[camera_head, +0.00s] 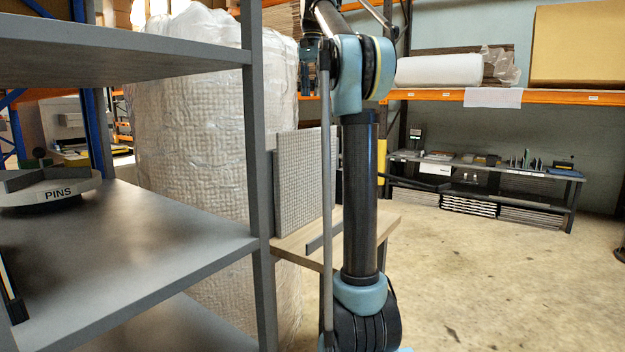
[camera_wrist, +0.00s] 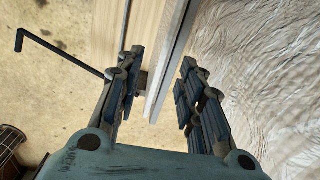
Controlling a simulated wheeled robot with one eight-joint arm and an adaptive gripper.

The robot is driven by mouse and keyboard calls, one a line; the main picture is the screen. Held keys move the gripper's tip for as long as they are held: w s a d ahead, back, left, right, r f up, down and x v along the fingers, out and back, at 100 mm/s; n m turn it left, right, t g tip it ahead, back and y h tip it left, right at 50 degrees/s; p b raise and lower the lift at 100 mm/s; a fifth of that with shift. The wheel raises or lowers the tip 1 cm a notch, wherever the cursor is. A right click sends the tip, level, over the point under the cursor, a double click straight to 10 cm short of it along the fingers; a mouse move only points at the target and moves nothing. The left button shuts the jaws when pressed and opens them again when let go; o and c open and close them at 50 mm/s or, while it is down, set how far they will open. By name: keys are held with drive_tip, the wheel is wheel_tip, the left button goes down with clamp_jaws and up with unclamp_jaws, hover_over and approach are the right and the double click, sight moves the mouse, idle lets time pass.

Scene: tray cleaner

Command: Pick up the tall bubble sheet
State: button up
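A tall grey sheet with a fine bubbled or gridded face (camera_head: 298,182) stands upright on a small wooden table (camera_head: 392,222) in the head view. My arm's thin rod and the shelf post cover parts of it. In the wrist view a pale sheet edge (camera_wrist: 172,62) runs between my fingers, seen nearly edge-on. My gripper (camera_wrist: 162,57) is open, with one finger on each side of that edge and a visible gap at least on the right. In the head view my gripper (camera_head: 308,82) hangs high above the sheet, partly hidden by my arm.
A grey metal shelf (camera_head: 150,235) with a PINS tray (camera_head: 62,190) stands close at the left. A large bubble-wrapped bundle (camera_head: 200,130) stands behind the sheet. A thin black bent rod (camera_wrist: 60,50) shows in the wrist view. The floor at the right is open.

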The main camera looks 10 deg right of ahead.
drive_tip(key=w, duration=0.2)
hover_over(310, 134)
drive_tip(key=w, duration=0.2)
drive_tip(key=f, duration=1)
drive_tip(key=shift+s+d+f, duration=0.15)
drive_tip(key=shift+s+d, duration=0.05)
drive_tip(key=shift+d, duration=0.2)
drive_tip(key=shift+a+f, duration=0.2)
drive_tip(key=shift+f, duration=2.8)
clamp_jaws()
